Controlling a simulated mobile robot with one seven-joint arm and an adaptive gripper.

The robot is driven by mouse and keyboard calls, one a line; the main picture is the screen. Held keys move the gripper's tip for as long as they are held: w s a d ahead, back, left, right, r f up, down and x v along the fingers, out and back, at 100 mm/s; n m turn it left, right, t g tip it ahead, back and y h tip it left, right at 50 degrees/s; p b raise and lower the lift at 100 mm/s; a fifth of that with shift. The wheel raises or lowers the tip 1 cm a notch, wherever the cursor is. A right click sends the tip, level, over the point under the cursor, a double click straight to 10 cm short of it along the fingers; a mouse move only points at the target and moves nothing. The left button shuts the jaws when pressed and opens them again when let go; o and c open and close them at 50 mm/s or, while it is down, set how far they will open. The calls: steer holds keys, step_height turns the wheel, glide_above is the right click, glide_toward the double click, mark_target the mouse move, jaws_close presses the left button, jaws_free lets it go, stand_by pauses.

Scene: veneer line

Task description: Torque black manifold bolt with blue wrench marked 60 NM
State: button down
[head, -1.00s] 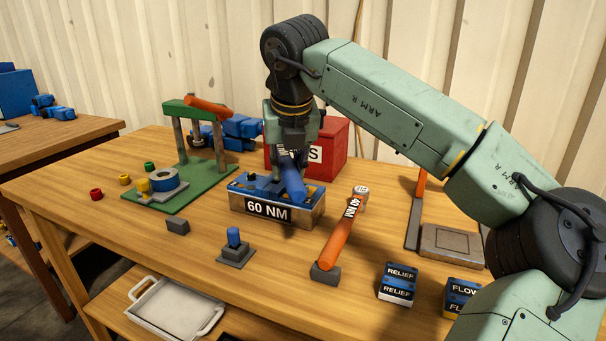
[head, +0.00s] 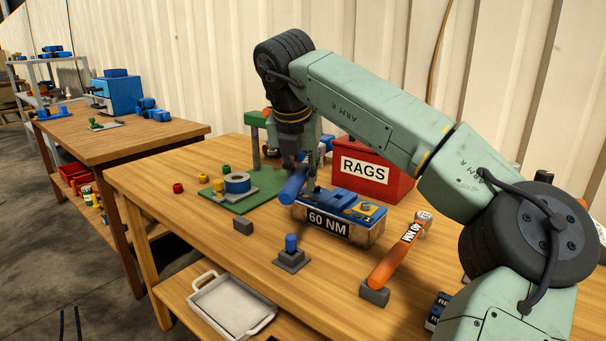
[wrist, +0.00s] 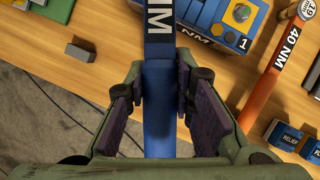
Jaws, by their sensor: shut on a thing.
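My gripper (head: 303,168) is shut on the blue wrench (head: 293,186), just left of the block marked 60 NM (head: 328,222). In the wrist view the fingers (wrist: 158,92) sit on either side of its blue shaft (wrist: 157,60). A dark label on the wrench ends in "NM" (wrist: 158,18); its number is cut off, and its head is out of that view. I cannot make out a black manifold bolt for certain.
An orange 40 NM wrench (head: 400,248) leans up from a grey foot at right. A small blue peg on a grey base (head: 291,255) and a dark block (head: 243,226) stand in front. A red RAGS box (head: 375,172) is behind; a green fixture (head: 250,199) is left.

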steer(key=w+d+f+n+y+p, duration=0.2)
steer(key=d+f+n+y+p, duration=0.1)
steer(key=d+n, duration=0.5)
steer(key=d+f, duration=0.1)
steer(key=d, duration=0.2)
steer(key=shift+f+n+p, duration=0.3)
steer(key=shift+f, duration=0.05)
stand_by(0.5)
steer(key=shift+f+b, duration=0.65)
steer(key=shift+f, duration=0.2)
stand_by(0.4)
steer(key=shift+s+a, duration=0.1)
